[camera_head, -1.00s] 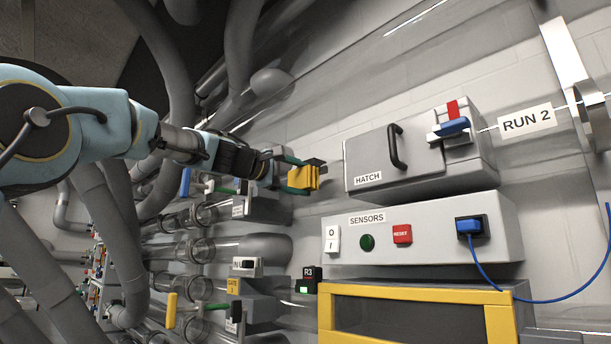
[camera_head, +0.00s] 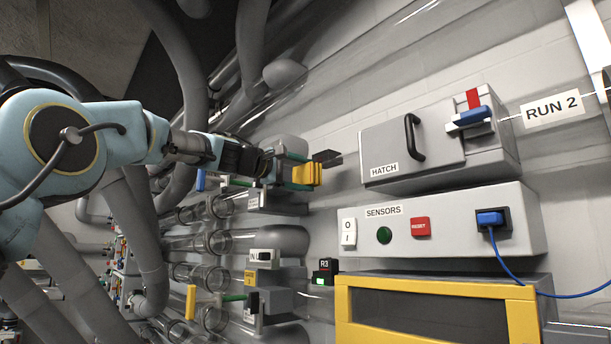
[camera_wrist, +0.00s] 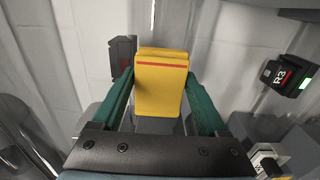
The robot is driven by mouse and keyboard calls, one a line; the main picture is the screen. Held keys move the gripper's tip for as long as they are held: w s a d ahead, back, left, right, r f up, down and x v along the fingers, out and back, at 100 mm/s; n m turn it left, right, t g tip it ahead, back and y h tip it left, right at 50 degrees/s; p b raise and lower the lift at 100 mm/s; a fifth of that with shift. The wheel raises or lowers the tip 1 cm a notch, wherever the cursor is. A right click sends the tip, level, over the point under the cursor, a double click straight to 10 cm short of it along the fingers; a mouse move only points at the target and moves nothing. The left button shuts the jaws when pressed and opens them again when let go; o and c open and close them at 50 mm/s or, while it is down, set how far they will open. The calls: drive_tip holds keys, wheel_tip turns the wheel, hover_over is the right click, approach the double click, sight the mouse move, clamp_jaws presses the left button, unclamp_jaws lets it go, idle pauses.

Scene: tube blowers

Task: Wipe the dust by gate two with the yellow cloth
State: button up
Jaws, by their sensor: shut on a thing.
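The yellow cloth (camera_head: 307,175) is a folded pad in the jaws of my gripper (camera_head: 299,172). In the wrist view the cloth (camera_wrist: 160,95) has a red stripe near its top and sits between the green fingers of my gripper (camera_wrist: 160,78). My gripper is shut on it and holds it in front of the wall, left of the hatch box. Gate two has a yellow label (camera_head: 250,278) and a grey housing (camera_head: 275,303), below my gripper. I cannot make out the dust in either view.
The hatch box (camera_head: 390,150) with a black handle stands right of my gripper. Below are the sensors panel (camera_head: 460,240) and a yellow-framed box (camera_head: 430,288). A small black R3 unit (camera_head: 324,272) is right of gate two. A dark block (camera_wrist: 122,58) is beside the cloth. Clear tubes run left.

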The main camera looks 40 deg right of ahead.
drive_tip(key=a+b, duration=0.3)
drive_tip(key=a, duration=0.1)
drive_tip(key=shift+w+a+f, duration=0.1)
drive_tip(key=shift+w, duration=0.05)
drive_tip(key=shift+a+b, duration=0.3)
drive_tip(key=shift+a, duration=0.5)
drive_tip(key=a+b, duration=0.2)
drive_tip(key=a, duration=0.1)
drive_tip(key=shift+w, duration=0.1)
